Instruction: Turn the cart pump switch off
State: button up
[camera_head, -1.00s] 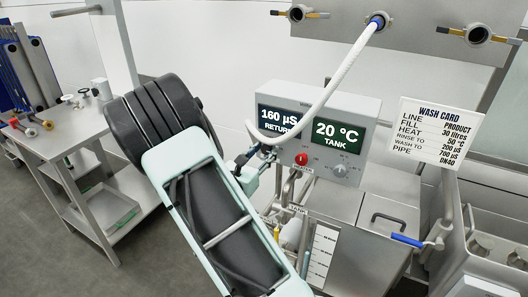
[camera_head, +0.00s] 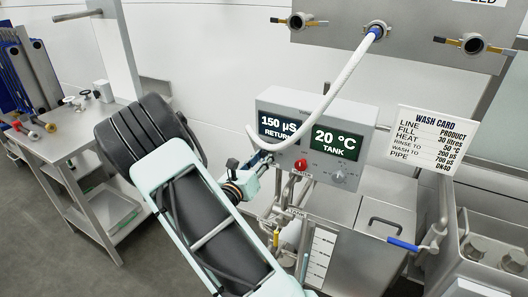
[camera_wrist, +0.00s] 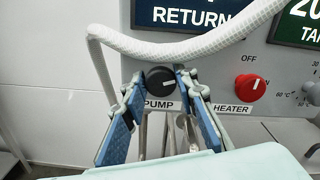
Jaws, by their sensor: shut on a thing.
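A white hose (camera_head: 332,88) hangs across the box front and close above my fingers. The red heater knob (camera_wrist: 244,88) sits to the right. The displays (camera_head: 279,125) read 150 µS and 20 °C. A wash card (camera_head: 435,138) stands at right; a steel table (camera_head: 65,150) is at left.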

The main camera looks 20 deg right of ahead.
jog(key=n+p, duration=0.3)
jog(key=n, duration=0.1)
jog(key=shift+r, duration=0.15)
jog(key=n+p, duration=0.3)
jog(key=shift+w+n, duration=0.1)
jog(key=shift+n, duration=0.2)
jog(key=n+p, duration=0.2)
jog(key=n, duration=0.1)
jog(key=shift+a, duration=0.1)
jog(key=shift+f+n+p, duration=0.15)
jog(key=shift+n+p, duration=0.3)
jog(key=shift+n, duration=0.4)
jog(key=shift+f+n+p, duration=0.15)
jog(key=shift+n+p, duration=0.25)
jog(key=shift+n, duration=0.45)
jog(key=shift+f, duration=0.1)
jog(key=o, duration=1.1)
jog(key=v, duration=1.2)
